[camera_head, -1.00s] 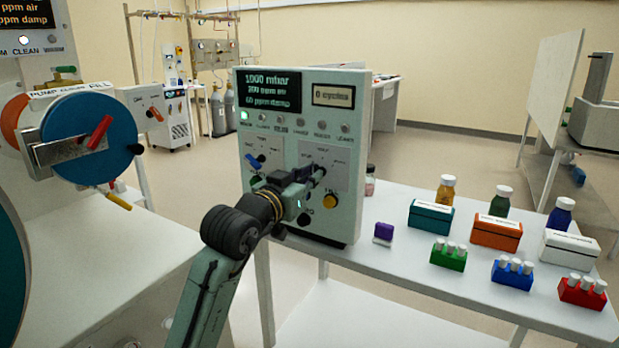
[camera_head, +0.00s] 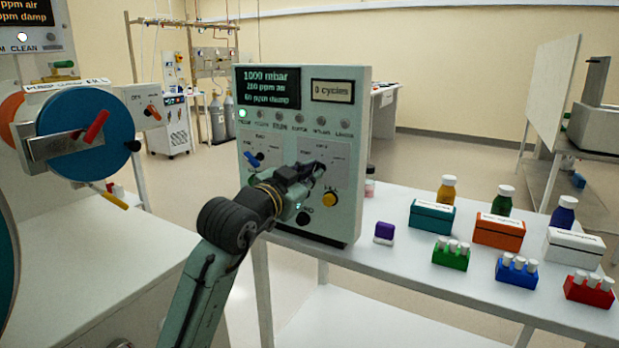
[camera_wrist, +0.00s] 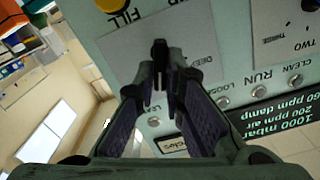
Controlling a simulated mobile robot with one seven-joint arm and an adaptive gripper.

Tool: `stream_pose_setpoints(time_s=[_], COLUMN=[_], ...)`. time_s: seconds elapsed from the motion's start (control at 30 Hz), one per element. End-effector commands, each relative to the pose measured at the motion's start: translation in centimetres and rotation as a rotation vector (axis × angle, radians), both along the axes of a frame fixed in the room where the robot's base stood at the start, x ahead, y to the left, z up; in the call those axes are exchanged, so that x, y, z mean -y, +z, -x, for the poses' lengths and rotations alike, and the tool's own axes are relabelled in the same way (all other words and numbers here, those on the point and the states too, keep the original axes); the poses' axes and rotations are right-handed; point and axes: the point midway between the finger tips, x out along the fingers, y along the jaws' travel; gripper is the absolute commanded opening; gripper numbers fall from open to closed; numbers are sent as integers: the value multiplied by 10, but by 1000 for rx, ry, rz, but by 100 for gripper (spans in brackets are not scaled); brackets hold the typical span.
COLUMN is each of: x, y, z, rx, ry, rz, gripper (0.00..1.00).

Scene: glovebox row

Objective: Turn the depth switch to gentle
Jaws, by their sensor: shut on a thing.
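The depth switch (camera_wrist: 159,50) is a small black knob on a grey plate, whose printed word "DEEP" shows upside down in the wrist view. My gripper (camera_wrist: 160,72) has its two fingers closed around the knob, one on each side. In the head view my gripper (camera_head: 314,171) reaches the right-hand plate of the green control box (camera_head: 355,120) and covers most of the switch. The fingers hide part of the plate's lettering, and I cannot tell which mark the knob points to.
A blue-handled switch (camera_head: 254,160) sits on the box's left plate. A yellow button (camera_head: 330,199) is just below my gripper, with a black knob (camera_head: 303,218) beside it. Boxes, bottles and vial racks stand on the white table (camera_head: 400,263) to the right.

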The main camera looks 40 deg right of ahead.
Motion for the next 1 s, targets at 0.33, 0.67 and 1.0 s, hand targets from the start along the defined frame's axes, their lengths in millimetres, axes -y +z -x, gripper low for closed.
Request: stream_pose_setpoints(time_s=[0.33,0.67,1.0], x=[0,0,-44], y=[0,0,0], z=[0,0,17], rx=[-2,-3,-1], ry=[0,0,4], rz=[0,0,2], gripper=[26,30,30])
